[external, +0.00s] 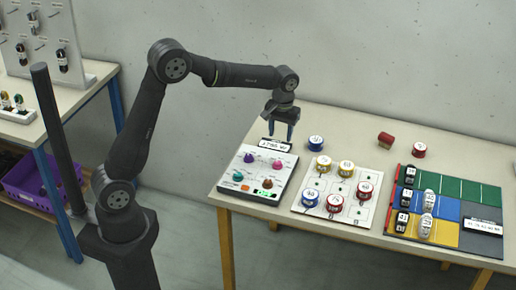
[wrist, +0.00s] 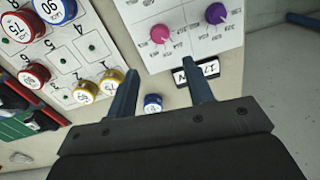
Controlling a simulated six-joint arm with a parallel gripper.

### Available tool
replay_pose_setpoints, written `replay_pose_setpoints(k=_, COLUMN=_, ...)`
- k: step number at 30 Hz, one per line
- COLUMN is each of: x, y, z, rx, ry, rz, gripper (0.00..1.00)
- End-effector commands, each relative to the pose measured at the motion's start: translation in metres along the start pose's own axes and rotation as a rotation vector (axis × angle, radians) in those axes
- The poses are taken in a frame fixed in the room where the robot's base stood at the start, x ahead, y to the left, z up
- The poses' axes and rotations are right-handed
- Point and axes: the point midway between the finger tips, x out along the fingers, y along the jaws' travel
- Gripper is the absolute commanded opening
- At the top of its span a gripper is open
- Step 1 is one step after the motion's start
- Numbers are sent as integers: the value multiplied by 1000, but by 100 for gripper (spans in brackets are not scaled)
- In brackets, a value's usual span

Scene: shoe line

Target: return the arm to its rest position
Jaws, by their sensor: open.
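My gripper (external: 281,131) hangs from my raised arm above the back edge of the control panel (external: 237,189), at the left end of the table. Its two blue fingers point down, apart and with nothing between them. In the wrist view my gripper (wrist: 160,92) also shows its fingers spread. A small blue round piece (wrist: 153,103) shows beyond the gap, on the table below. The label plate (wrist: 197,73) lies partly behind the right finger.
A white numbered board (external: 312,205) holds several red, yellow and blue round pieces. A coloured mat (external: 465,190) with several shoes lies at right. A blue piece (external: 316,143) and two red pieces (external: 386,139) lie behind. A pegboard table stands at left. Air around my arm is clear.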

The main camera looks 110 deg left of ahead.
Motion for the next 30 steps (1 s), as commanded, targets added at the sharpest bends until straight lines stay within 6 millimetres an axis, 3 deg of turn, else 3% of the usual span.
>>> replay_pose_setpoints(k=9, x=-64, y=0, z=0, rx=0, ry=3, rz=2, gripper=48)
replay_pose_setpoints(k=12, x=-35, y=0, z=1, rx=0, ry=-5, rz=-3, gripper=48)
replay_pose_setpoints(k=30, x=86, y=0, z=1, rx=0, ry=-4, rz=-4, gripper=48)
